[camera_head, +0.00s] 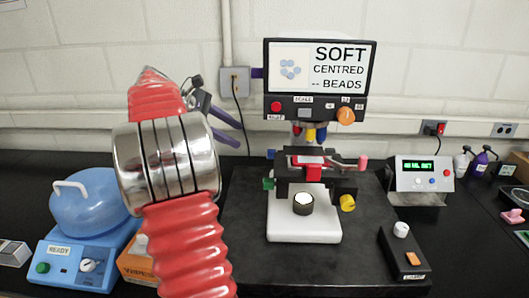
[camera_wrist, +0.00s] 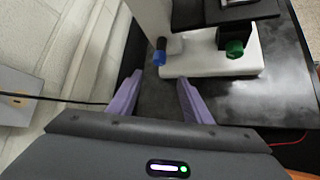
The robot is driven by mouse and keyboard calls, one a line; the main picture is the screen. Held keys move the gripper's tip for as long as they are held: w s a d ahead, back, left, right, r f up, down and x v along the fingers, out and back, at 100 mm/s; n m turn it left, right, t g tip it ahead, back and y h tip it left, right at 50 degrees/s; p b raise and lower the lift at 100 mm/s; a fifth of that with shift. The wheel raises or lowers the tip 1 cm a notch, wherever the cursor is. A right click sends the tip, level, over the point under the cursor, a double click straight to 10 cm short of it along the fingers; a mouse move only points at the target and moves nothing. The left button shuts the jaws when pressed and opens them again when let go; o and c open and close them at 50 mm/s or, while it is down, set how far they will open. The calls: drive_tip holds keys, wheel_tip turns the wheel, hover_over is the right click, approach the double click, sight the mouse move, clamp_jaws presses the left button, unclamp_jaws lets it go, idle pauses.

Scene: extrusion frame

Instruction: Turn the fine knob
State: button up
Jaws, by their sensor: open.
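A microscope with a white base (camera_head: 304,237) stands on a dark mat, under a display reading "SOFT CENTRED BEADS". It has a yellow knob (camera_head: 347,203) at its right, a green knob (camera_head: 268,183) at its left and a small blue knob (camera_head: 271,154) behind. I cannot tell which is the fine knob. My gripper (camera_head: 241,136) is open and empty, left of the microscope. In the wrist view, its purple fingers (camera_wrist: 160,77) point toward the blue knob (camera_wrist: 158,57), apart from it; the green knob (camera_wrist: 235,48) is to the right.
A blue round-topped device (camera_head: 90,210) and an orange box (camera_head: 137,265) stand at left, partly behind my arm. A meter (camera_head: 424,174) and a small control box (camera_head: 404,252) stand at right. A cable hangs from the wall socket (camera_head: 235,81) near my gripper.

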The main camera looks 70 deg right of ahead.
sight(272, 154)
drive_tip(key=shift+s+d, duration=0.1)
drive_tip(key=shift+s, duration=0.05)
drive_tip(key=x, duration=1.3)
drive_tip(key=shift+f, duration=0.35)
drive_tip(key=shift+s+d, duration=0.1)
drive_tip(key=shift+s, duration=0.05)
drive_tip(key=c, duration=1.1)
